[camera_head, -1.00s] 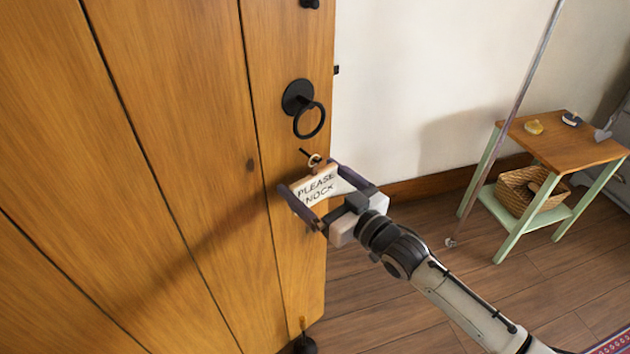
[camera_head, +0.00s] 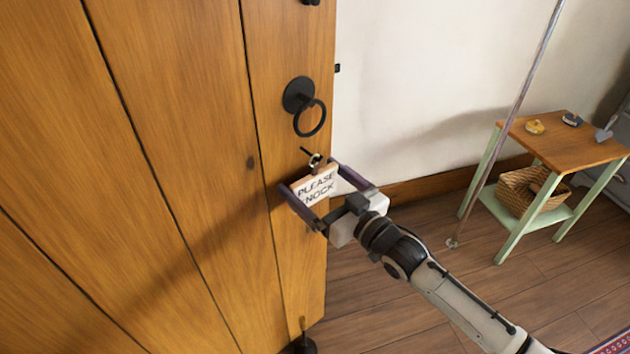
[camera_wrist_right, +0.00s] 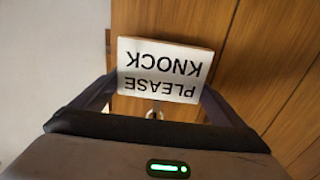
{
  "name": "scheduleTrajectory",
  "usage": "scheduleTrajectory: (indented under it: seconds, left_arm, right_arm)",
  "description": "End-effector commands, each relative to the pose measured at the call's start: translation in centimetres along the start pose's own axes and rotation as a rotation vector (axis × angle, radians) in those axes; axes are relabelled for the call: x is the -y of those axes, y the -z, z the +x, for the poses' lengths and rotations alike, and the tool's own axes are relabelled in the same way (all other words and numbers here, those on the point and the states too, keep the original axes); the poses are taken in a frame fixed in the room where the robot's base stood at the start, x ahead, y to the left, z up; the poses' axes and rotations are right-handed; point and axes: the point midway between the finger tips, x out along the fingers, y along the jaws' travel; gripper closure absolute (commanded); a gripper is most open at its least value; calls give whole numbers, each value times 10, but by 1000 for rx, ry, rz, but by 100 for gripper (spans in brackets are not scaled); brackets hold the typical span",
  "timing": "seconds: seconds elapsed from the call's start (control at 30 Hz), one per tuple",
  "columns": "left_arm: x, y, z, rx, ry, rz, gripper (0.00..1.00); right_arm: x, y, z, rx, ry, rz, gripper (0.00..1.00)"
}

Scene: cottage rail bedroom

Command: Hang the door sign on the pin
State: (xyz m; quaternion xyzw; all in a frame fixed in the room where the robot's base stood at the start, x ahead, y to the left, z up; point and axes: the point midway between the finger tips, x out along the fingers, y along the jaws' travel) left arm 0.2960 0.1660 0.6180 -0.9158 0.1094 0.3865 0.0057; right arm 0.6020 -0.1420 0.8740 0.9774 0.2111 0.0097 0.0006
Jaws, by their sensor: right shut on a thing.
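The door sign (camera_head: 317,186) is a small white plate with a wooden edge, reading "PLEASE KNOCK". A small ring (camera_head: 315,160) is at its top. My right gripper (camera_head: 310,177) is shut on the sign, with one finger at each side edge, close in front of the door. The dark pin (camera_head: 305,151) sticks out of the door below the ring handle. The sign's ring is right by the pin's end; I cannot tell whether the pin passes through it. In the right wrist view the sign (camera_wrist_right: 160,70) appears upside down between the fingers. My left gripper is not in view.
The plank door (camera_head: 200,120) fills the left, with a black ring handle (camera_head: 309,118) above the pin. A small table (camera_head: 570,148) with a basket (camera_head: 530,192) stands at the right. A thin pole (camera_head: 510,130) leans beside it. Floor between is clear.

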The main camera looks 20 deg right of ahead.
Motion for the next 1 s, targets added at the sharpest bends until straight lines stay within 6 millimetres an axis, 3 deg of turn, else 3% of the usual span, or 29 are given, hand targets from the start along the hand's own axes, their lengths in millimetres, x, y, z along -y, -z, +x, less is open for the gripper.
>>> scheduleTrajectory:
  seconds: [0.03, 1.0]
  left_arm:
    - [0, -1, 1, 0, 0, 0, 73]
    - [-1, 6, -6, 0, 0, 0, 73]
  right_arm:
    - [2, -18, -3, 38, -1, 2, 30]
    - [2, -11, -4, 39, 1, 2, 30]
